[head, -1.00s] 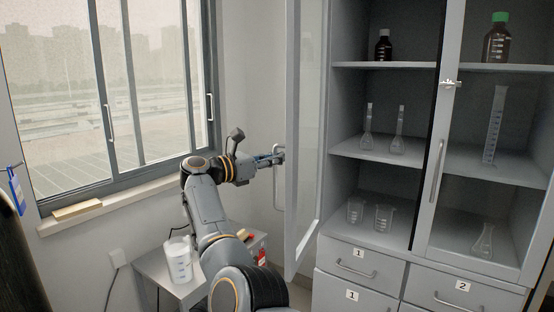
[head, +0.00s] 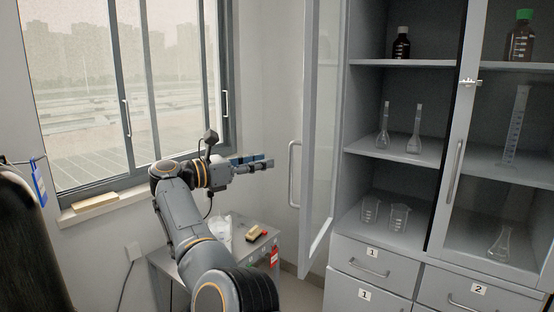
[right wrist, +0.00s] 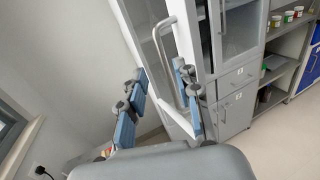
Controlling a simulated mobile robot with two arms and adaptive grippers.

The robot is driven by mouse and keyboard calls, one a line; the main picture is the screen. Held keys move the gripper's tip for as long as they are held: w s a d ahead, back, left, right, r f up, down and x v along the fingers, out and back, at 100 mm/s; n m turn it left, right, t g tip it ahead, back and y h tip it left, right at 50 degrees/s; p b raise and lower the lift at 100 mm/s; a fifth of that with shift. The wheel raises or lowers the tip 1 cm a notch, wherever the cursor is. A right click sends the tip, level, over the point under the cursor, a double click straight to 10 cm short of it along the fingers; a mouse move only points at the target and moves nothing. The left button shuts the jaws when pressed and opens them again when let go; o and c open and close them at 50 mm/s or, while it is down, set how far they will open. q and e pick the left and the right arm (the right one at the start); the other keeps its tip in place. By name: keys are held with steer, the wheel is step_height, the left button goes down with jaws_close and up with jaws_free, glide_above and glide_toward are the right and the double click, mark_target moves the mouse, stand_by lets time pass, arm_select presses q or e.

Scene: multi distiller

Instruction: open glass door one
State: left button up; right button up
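Glass door one (head: 323,120), the left door of the grey cabinet, stands swung wide open, its glass panel seen nearly edge-on. Its curved bar handle (head: 294,172) is on the face turned toward the window. My right gripper (head: 266,162) is left of the handle, apart from it in the head view. In the right wrist view the blue-padded fingers (right wrist: 160,78) are spread and hold nothing; the handle (right wrist: 166,62) shows beyond and between them. My left gripper is not in view.
The cabinet shelves hold a brown bottle (head: 401,44), flasks (head: 414,134) and beakers (head: 398,216). The right glass door (head: 452,170) is shut. A small table (head: 170,262) with a beaker stands below my right arm. The window (head: 120,100) is at left.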

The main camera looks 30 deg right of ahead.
steer(key=a, duration=0.2)
steer(key=shift+a, duration=0.4)
